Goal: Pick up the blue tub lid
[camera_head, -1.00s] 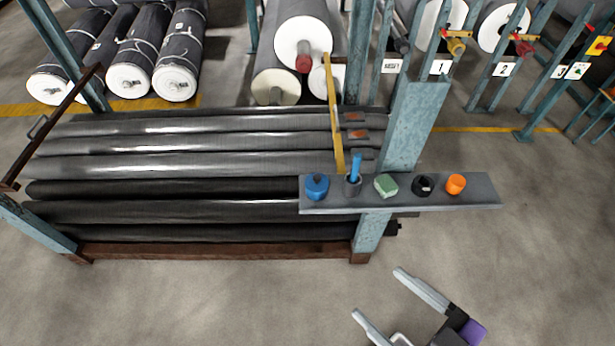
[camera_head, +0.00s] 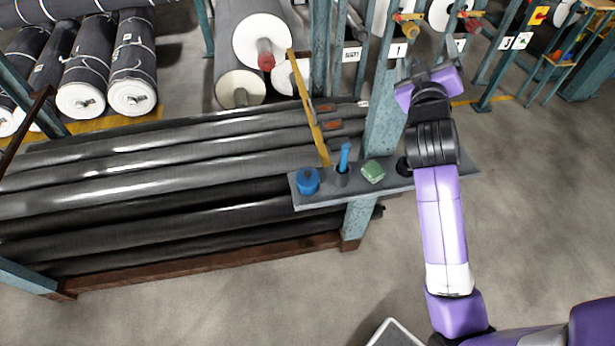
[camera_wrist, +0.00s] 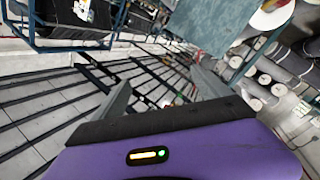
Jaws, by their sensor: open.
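The blue tub (camera_head: 307,184) with its blue lid (camera_head: 307,174) stands upright at the left end of a narrow grey shelf (camera_head: 325,200) in the head view. I cannot make out the seam between lid and tub. My gripper (camera_head: 420,74) is up and to the right of it, beyond the shelf, clearly apart from the tub. In the wrist view my gripper (camera_wrist: 158,78) has its two grey fingers spread with nothing between them. The tub cannot be made out in the wrist view.
On the shelf stand a dark cup with a blue stick (camera_head: 343,165), a green block (camera_head: 373,171) and a black item (camera_head: 403,167) partly behind my arm. A teal post (camera_head: 384,115) rises behind the shelf. Long grey rolls (camera_head: 150,190) lie at left.

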